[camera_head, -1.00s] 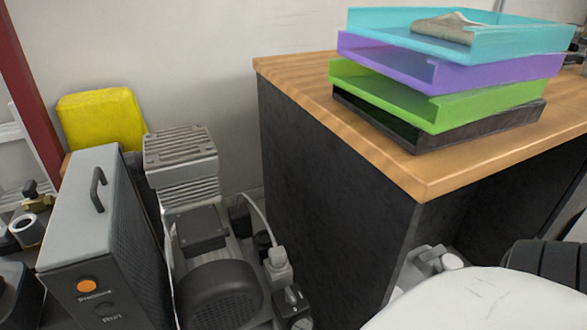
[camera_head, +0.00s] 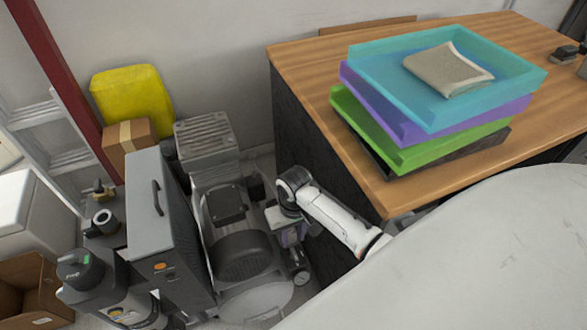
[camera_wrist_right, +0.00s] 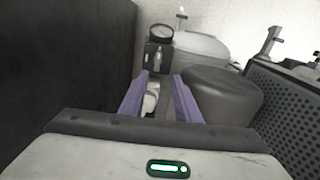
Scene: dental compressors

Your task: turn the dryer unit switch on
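The dryer unit (camera_head: 160,210) is the tall grey box with a black handle, at the left of the compressor in the head view. Its front has an orange round part (camera_head: 159,266); the switch cannot be told clearly. In the right wrist view the dryer's perforated side (camera_wrist_right: 283,105) shows at the right, and its front is hidden. My right gripper (camera_wrist_right: 160,82) is open, with its purple fingers apart and a pale connector part between them, contact unclear. In the head view it (camera_head: 287,218) is between the compressor and the desk, to the right of the dryer. My left gripper is out of view.
The compressor motor (camera_head: 243,255) stands between the dryer and my right gripper. A pressure gauge (camera_wrist_right: 160,33) is ahead of the fingers. The dark-sided desk (camera_head: 292,125) with stacked trays (camera_head: 365,70) is close on the right. A black bottle-shaped unit (camera_head: 98,285) stands left of the dryer.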

